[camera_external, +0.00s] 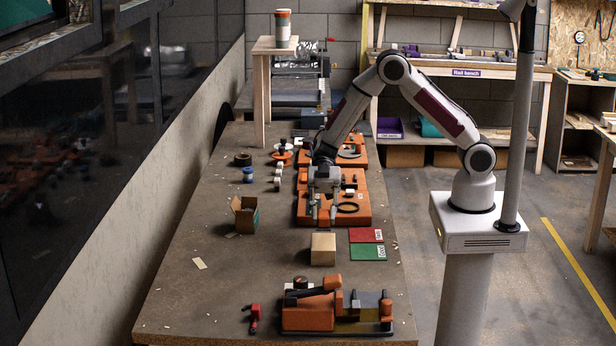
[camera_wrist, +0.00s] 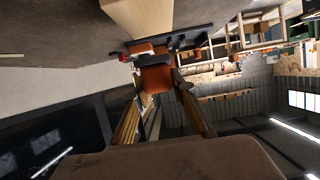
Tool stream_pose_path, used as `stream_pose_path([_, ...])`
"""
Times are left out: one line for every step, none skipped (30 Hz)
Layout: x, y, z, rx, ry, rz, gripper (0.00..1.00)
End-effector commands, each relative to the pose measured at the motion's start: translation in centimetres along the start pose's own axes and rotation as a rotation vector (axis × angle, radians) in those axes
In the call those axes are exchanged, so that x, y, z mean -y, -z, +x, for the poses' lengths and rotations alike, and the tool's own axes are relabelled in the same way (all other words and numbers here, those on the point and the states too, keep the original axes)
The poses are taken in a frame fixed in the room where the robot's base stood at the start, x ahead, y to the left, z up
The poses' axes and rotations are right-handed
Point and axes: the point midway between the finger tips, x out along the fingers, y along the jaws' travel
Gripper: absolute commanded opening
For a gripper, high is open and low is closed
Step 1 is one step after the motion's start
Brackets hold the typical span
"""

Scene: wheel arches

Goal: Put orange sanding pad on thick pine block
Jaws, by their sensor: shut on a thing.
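My gripper (camera_external: 322,217) points down above the table, just behind the thick pine block (camera_external: 323,250) in the outside view. In the wrist view its two fingers are closed on a small orange piece (camera_wrist: 156,79), which looks like the orange sanding pad. In the outside view the pad is hard to tell from the orange fixture behind it. The pine block stands on the bare table, and nothing shows on its top. It also shows in the wrist view (camera_wrist: 140,16), cut off by the top edge, apart from the pad.
Red (camera_external: 366,235) and green (camera_external: 368,252) plates lie right of the block. An orange fixture (camera_external: 310,318) stands at the front, and orange trays (camera_external: 362,212) behind. An open cardboard box (camera_external: 245,214) is at left. The table between box and block is clear.

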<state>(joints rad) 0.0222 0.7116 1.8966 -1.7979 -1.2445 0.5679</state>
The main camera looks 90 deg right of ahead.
Motion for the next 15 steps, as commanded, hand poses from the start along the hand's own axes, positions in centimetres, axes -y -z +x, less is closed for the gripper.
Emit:
stream_pose_path([0.0, -0.42, 0.18, 0.0, 0.001, 0.001, 0.03])
stream_pose_path([0.0, -0.59, 0.25, 0.0, 0.001, 0.0, 0.03])
stream_pose_path([-0.01, -0.74, 0.31, -0.001, 0.0, 0.0, 0.03])
stream_pose_path([-0.02, -0.81, 0.34, -0.001, 0.0, -0.001, 0.03])
stream_pose_path([-0.03, -0.85, 0.36, -0.001, 0.0, -0.001, 0.03])
stream_pose_path([-0.03, -0.88, 0.37, -0.001, 0.0, -0.001, 0.03])
stream_pose_path([-0.04, -0.88, 0.37, -0.001, 0.0, -0.001, 0.03])
stream_pose_path([-0.04, -0.87, 0.37, -0.001, 0.0, -0.002, 0.03])
stream_pose_path([-0.04, -0.86, 0.37, -0.001, 0.0, -0.002, 0.03])
stream_pose_path([-0.04, -0.86, 0.36, -0.001, 0.0, -0.002, 0.03])
stream_pose_path([-0.04, -0.86, 0.36, -0.001, 0.0, -0.002, 0.03])
stream_pose_path([-0.04, -0.86, 0.36, -0.001, 0.0, -0.002, 0.03])
stream_pose_path([-0.04, -0.86, 0.37, -0.001, 0.0, -0.002, 0.03])
stream_pose_path([-0.04, -0.88, 0.38, -0.001, 0.0, -0.001, 0.03])
stream_pose_path([-0.03, -0.96, 0.41, -0.001, 0.0, -0.001, 0.03])
